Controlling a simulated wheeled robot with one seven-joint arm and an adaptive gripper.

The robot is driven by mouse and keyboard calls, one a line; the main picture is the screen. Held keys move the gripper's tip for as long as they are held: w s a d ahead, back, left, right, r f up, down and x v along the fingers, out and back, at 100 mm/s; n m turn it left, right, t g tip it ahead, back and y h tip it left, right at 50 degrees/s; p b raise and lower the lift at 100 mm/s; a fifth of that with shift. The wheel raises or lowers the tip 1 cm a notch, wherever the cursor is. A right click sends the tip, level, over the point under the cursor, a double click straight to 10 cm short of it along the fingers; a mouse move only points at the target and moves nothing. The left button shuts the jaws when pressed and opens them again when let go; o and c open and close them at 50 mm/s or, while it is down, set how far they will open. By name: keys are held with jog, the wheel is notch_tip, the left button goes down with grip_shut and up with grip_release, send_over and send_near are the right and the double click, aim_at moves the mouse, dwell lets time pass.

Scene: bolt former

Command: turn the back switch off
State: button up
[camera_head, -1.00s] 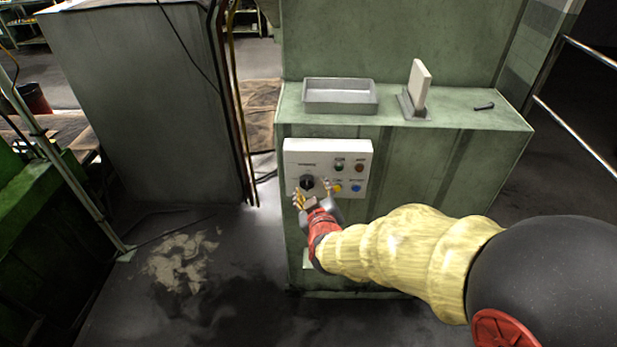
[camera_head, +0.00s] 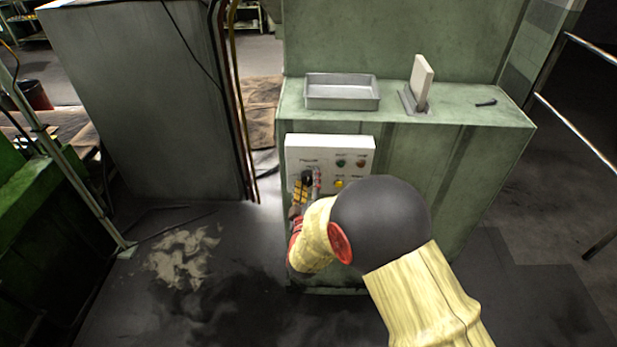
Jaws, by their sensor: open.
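A white control panel (camera_head: 328,148) is mounted on the front of the green machine. It carries a black rotary switch (camera_head: 307,177) at its left and small coloured buttons at its right. My gripper (camera_head: 307,187) is open at the switch, with its fingers on either side of it. I cannot tell whether the fingers touch the switch. The fingers partly cover the switch, so its pointing direction is unclear. My arm hides the lower right part of the panel.
The green machine (camera_head: 455,150) has a ledge with a grey metal tray (camera_head: 341,103), an upright pale plate (camera_head: 421,80) on a grey bracket and a small dark tool (camera_head: 486,103). A grey cabinet (camera_head: 140,100) stands at the left. A metal railing (camera_head: 575,130) is at the right.

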jog(key=shift+f+m+b, duration=0.2)
jog(key=shift+m+b, duration=0.25)
jog(key=shift+m, duration=0.45)
jog(key=shift+s+r+m+b, duration=0.1)
jog(key=shift+s+m+b, duration=0.1)
jog(key=shift+m+b, duration=0.3)
jog(key=m+b, duration=0.3)
jog(key=m, duration=0.1)
jog(key=shift+m+b, duration=1)
jog(key=shift+m, duration=0.2)
jog(key=shift+r+m+b, duration=0.1)
jog(key=shift+m+b, duration=0.55)
jog(key=shift+m, duration=0.25)
jog(key=shift+c, duration=0.2)
grip_shut()
